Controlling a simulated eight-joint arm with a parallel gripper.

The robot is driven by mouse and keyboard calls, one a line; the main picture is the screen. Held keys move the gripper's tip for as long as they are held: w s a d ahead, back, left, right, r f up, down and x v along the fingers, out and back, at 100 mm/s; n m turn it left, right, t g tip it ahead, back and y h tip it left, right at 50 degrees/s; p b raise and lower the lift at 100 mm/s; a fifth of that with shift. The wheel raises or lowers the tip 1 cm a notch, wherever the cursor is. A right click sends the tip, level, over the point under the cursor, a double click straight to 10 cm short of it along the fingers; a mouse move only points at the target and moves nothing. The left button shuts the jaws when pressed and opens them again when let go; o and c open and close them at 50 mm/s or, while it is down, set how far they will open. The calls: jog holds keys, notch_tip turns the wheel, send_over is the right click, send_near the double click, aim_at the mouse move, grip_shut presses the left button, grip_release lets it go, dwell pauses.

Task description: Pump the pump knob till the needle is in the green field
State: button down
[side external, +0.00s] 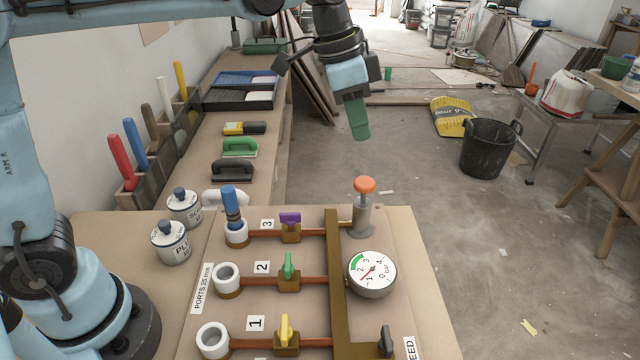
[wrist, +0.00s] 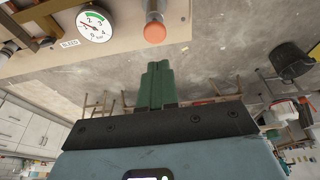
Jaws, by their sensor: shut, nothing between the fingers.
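The orange pump knob (side external: 365,185) sits on top of the grey pump at the board's back right, and shows at the top of the wrist view (wrist: 154,32). My gripper (side external: 358,132) has green fingers, pressed together and empty. It hangs above the knob with a clear gap; the fingers also show in the wrist view (wrist: 158,75). The round white gauge (side external: 372,275) stands in front of the pump and shows in the wrist view (wrist: 94,25). Its red needle seems to point near 1 to 2, outside the green field (side external: 356,264).
Beside the gauge, the board carries yellow (side external: 285,330), green (side external: 288,266) and purple (side external: 290,218) valve handles on copper pipes. A blue plug (side external: 231,203) stands in port 3. A dark bleed handle (side external: 386,341) is at the front right.

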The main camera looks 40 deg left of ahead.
aim_at(361, 180)
jog(key=x, duration=0.6)
jog(key=shift+s+a+f, duration=0.15)
jog(key=shift+s+f, duration=0.1)
jog(key=shift+f, duration=0.7)
jog(key=shift+f, duration=1.5)
jog(key=shift+r, duration=0.6)
jog(key=v, duration=1.3)
jog(key=shift+w, duration=0.25)
jog(key=shift+d, duration=0.2)
